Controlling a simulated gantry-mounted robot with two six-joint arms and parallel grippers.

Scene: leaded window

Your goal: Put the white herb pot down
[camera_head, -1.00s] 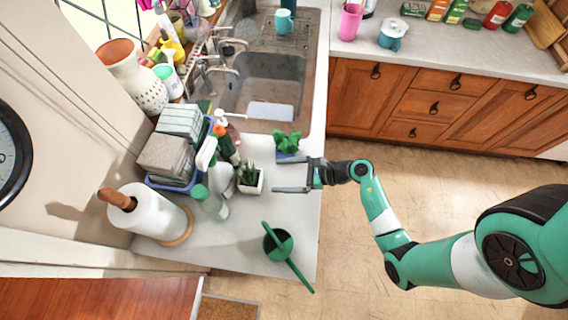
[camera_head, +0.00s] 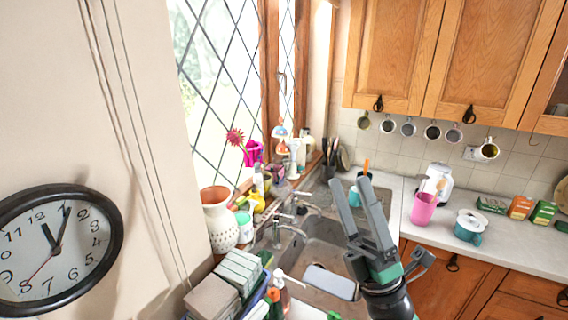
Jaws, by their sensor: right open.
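The white herb pot is not in view; the counter where a small white pot with a green plant stood earlier is below the bottom edge of the picture. My right gripper (camera_head: 350,184) is raised in front of the sink, fingers pointing up. Its two grey fingers are apart with nothing between them. My left gripper is not in view.
The sink (camera_head: 325,230) with its taps (camera_head: 290,228) lies behind the gripper. A cream vase (camera_head: 219,220) and a pink flower pot (camera_head: 253,152) stand by the leaded window. Stacked boxes (camera_head: 212,298) crowd the lower left. A pink cup (camera_head: 423,209) stands on the right counter.

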